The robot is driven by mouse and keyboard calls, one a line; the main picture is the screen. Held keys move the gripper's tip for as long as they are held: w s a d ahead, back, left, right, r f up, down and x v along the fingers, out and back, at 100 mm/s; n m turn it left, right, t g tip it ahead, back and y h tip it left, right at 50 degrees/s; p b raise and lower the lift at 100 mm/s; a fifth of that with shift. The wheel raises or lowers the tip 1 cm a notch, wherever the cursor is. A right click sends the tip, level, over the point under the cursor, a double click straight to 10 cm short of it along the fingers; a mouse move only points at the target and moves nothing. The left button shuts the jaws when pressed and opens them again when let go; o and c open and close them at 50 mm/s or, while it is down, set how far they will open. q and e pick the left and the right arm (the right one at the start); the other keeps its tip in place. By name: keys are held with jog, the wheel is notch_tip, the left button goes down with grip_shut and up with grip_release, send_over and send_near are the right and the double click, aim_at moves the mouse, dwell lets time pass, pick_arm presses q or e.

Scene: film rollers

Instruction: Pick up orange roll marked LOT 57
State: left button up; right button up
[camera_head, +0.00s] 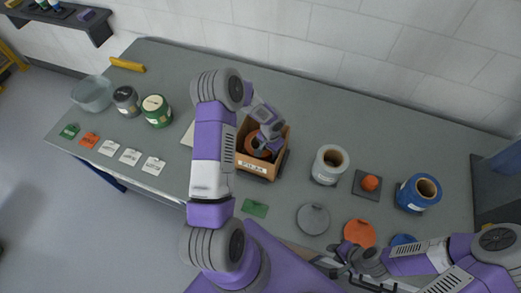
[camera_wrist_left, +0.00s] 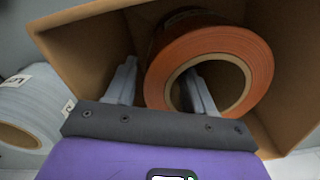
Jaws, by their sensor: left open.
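An orange roll (camera_head: 246,144) sits inside an open cardboard box (camera_head: 257,167) in the head view, partly covered by my left gripper (camera_head: 264,145). In the left wrist view, the orange roll (camera_wrist_left: 212,48) lies with its hollow core facing the camera. My left gripper (camera_wrist_left: 160,75) is open there, one finger at the core's opening and the other outside the roll's left side, so its wall lies between them. Contact cannot be told. No LOT 57 marking is readable. My right gripper (camera_head: 345,272) is low over the table's front edge, its finger opening unclear.
Grey (camera_head: 313,219) and orange (camera_head: 359,233) discs lie in front.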

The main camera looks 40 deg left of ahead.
pick_arm(q)
jog(key=shift+w+f, duration=0.1)
jog(key=shift+f, duration=0.2)
grip_shut()
jog(key=shift+r, duration=0.1)
dwell(1.1)
